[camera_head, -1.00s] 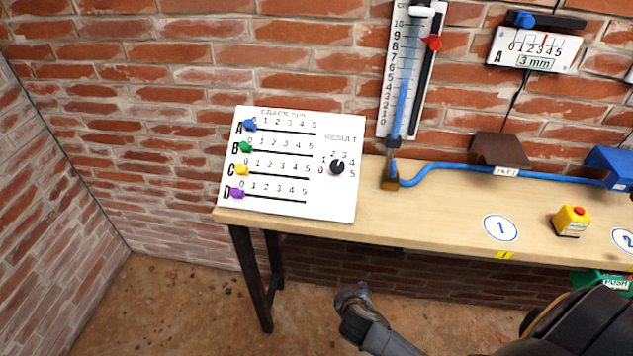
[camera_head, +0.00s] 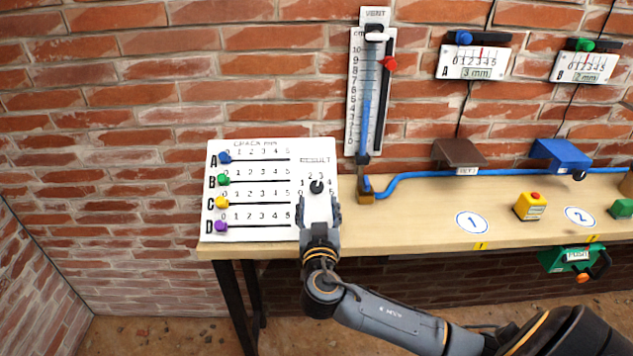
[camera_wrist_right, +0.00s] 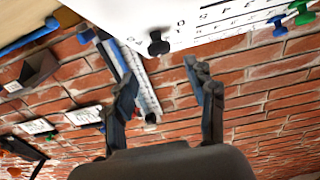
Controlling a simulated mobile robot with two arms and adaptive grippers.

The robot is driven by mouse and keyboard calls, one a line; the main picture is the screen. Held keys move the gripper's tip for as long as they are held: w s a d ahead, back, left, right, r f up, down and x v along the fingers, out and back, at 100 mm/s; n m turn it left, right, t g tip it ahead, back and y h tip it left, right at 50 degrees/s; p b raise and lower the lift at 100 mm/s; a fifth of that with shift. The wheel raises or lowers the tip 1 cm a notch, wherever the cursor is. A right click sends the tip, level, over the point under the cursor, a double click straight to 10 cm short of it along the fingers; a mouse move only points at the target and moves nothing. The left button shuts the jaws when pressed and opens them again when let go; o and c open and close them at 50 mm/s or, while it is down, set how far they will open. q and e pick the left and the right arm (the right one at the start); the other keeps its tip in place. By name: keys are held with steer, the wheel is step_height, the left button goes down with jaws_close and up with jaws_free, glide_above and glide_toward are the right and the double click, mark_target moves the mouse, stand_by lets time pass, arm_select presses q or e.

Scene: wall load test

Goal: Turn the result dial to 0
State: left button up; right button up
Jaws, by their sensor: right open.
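The result dial (camera_head: 316,187) is a small black knob on the right part of a white panel (camera_head: 260,150), with numbers around it. Its pointer direction is too small to tell. In the right wrist view the dial (camera_wrist_right: 158,42) shows upside down, beyond the fingers. My right gripper (camera_head: 320,208) is open in front of the panel, just below the dial in the head view. Its two spread fingers (camera_wrist_right: 160,85) are empty and apart from the knob. The gripper hides the dial's lower numbers. My left gripper is not in view.
Blue, green, yellow and purple slider knobs (camera_head: 222,180) sit at the left ends of their tracks on the panel. Right of it stand a vertical scale (camera_head: 354,95) and a blue tube (camera_head: 430,173). A yellow button box (camera_head: 530,206) is farther right on the wooden bench (camera_head: 415,215).

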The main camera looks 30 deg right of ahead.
mark_target(317, 185)
steer(key=p+x, duration=0.1)
steer(key=x, duration=0.6)
steer(key=shift+w+d+r, duration=0.1)
steer(key=shift+w, duration=0.1)
steer(key=shift+w+d, duration=0.25)
steer(key=shift+w, duration=0.1)
